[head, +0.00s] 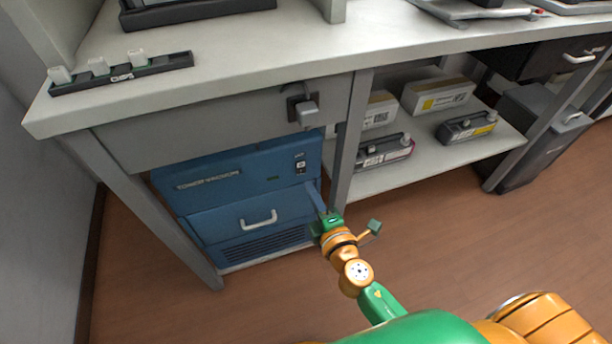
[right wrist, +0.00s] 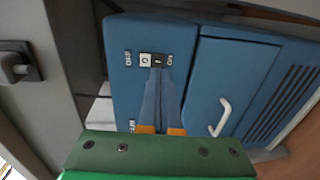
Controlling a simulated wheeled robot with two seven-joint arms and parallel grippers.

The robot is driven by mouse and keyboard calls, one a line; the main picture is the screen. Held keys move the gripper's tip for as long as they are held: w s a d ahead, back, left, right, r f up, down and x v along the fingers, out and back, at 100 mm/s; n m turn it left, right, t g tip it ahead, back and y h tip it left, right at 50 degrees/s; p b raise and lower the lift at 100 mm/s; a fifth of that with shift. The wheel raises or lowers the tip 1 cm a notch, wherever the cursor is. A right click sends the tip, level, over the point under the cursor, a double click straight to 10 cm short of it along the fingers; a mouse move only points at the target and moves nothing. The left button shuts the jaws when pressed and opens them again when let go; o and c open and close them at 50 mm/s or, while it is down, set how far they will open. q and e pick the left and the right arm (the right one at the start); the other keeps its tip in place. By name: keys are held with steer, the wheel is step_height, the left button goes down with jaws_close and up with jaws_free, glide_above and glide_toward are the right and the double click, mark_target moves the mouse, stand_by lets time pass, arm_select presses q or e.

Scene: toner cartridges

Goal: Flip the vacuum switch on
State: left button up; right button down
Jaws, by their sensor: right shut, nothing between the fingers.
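In the right wrist view the switch (right wrist: 146,60) has a light half and a dark half, with small white labels on both sides. My right gripper (head: 311,186) is shut and empty. In the right wrist view its fingertips (right wrist: 157,72) overlap the dark half's edge; I cannot tell whether they touch it. My left gripper is not in view.
The vacuum has a drawer with a white handle (head: 259,219). A grey bench leg (head: 350,140) stands just right of it. A grey bracket (head: 303,109) juts out above. Boxes and cartridges (head: 467,127) lie on the shelf to the right. The floor in front is clear.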

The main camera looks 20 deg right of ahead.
mark_target(302, 172)
steer(key=shift+w+a+f, duration=0.1)
steer(key=shift+w+f, duration=0.05)
steer(key=shift+w, duration=0.95)
steer(key=shift+w+f, duration=0.15)
steer(key=shift+w, duration=0.9)
